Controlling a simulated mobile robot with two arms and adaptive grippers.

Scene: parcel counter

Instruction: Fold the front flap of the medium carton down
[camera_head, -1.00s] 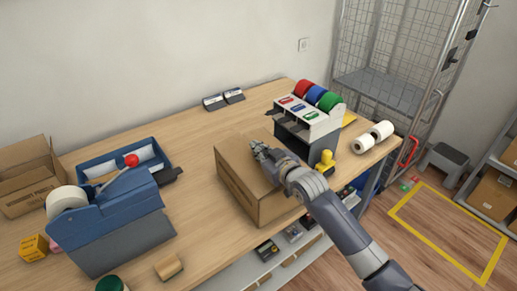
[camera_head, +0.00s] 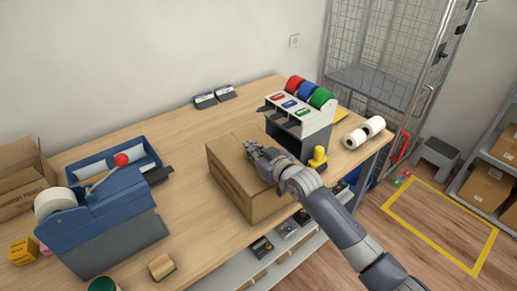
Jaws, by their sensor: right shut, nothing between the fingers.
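The medium carton (camera_head: 231,186) is a brown cardboard box on the wooden counter, near its front edge. Its top looks closed, with a seam running across it. My right gripper (camera_head: 252,150) is shut and empty at the top of the carton, over its right part. The gripper and wrist hide part of the top, and I cannot tell whether the fingers touch the cardboard. The state of the front flap is hard to make out at this size. My left gripper is not in view.
A tape dispenser rack (camera_head: 301,122) with red, blue and green rolls stands close behind the carton. A yellow-handled stamp (camera_head: 318,157) and white rolls (camera_head: 364,132) are to the right. A blue tape machine (camera_head: 100,215) stands left. Bare counter lies between it and the carton.

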